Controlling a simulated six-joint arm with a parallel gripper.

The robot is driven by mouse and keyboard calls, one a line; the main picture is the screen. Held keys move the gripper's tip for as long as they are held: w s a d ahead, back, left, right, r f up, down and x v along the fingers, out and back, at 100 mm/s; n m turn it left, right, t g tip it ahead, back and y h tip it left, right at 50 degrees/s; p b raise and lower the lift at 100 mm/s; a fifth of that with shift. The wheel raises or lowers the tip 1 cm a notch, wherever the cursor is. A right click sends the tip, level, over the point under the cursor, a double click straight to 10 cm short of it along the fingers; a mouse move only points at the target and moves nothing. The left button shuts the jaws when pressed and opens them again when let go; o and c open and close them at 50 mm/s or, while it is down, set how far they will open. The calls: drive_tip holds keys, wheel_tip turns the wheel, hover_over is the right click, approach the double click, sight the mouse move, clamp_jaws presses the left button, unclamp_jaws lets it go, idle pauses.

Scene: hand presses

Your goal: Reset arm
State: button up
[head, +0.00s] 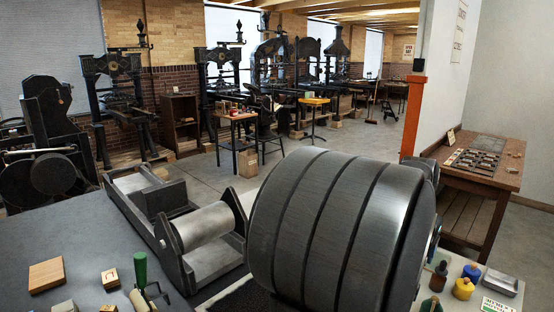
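My gripper is not in view, and I cannot tell whether it is open or shut. No part of the picture is clearly my arm. A large dark grey cylinder (325,225) with grooves around it fills the middle front and hides what lies behind it.
A grey bench (60,235) at front left holds wooden blocks (46,274), a green-handled roller (140,270) and a metal roller in a frame (202,226). Small bottles (463,288) and a metal tin (500,284) stand at front right. Hand presses (125,90) line the back; floor (225,175) lies open between.

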wheel_tip(320, 180, up, 9)
drive_tip(key=w+a+n, duration=0.2)
drive_tip(key=w+a, duration=0.4)
drive_tip(key=a, duration=0.3)
drive_tip(key=shift+w+a+r+n+t+y, duration=0.25)
drive_tip(key=shift+w+a+n+t+y, duration=0.05)
drive_tip(key=shift+a+n, duration=0.1)
drive_tip(key=shift+o, duration=0.2)
